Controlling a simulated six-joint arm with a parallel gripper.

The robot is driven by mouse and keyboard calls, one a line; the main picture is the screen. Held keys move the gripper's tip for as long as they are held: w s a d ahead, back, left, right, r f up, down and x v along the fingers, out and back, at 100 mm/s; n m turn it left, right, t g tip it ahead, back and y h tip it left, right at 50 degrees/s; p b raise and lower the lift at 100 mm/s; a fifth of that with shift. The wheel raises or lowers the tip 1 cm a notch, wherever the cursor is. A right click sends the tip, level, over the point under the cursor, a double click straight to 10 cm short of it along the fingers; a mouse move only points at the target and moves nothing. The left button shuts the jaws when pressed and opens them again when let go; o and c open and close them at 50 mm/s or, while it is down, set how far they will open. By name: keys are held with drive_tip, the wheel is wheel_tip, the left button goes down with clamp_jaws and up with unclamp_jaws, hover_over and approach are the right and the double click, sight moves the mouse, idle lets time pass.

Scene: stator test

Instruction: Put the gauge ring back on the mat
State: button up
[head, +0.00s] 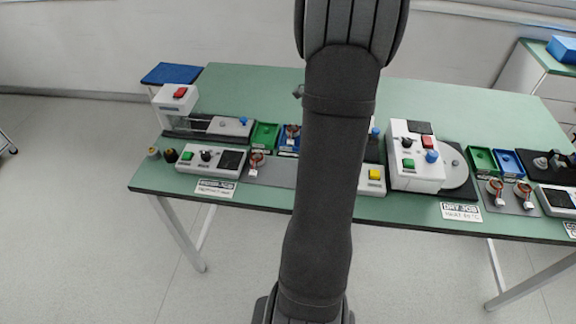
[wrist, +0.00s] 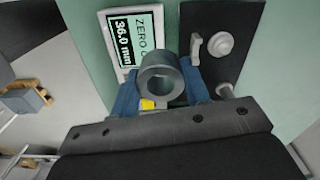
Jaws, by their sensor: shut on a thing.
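In the head view my arm hides the ring and most of my gripper. A grey mat (head: 278,174) shows left of my arm, partly covered by it. I cannot tell whether it is the ring's mat.
The dark plate (wrist: 213,22) carries a round metal knob and a small lever. The label (wrist: 128,38) reads 36.0 mm. A white box with a yellow button (head: 376,174) stands right of my arm. Test stations and trays line the green table (head: 240,85); its back strip is clear.

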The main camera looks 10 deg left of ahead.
drive_tip(key=s, duration=0.7)
drive_tip(key=w+a+f, duration=0.1)
drive_tip(key=a+f, duration=0.1)
drive_tip(key=a, duration=0.2)
drive_tip(key=w+a+f, duration=0.1)
drive_tip(key=a+f, duration=0.2)
drive_tip(key=a, duration=0.1)
drive_tip(key=w+a+f, duration=0.1)
drive_tip(key=a+f, duration=0.2)
drive_tip(key=a, duration=0.1)
drive_tip(key=shift+w, duration=0.4)
drive_tip(key=shift+f, duration=1.9)
drive_tip(key=shift+f, duration=0.1)
drive_tip(key=o, duration=1.3)
wheel_tip(320, 180, up, 12)
drive_tip(key=shift+r, duration=0.1)
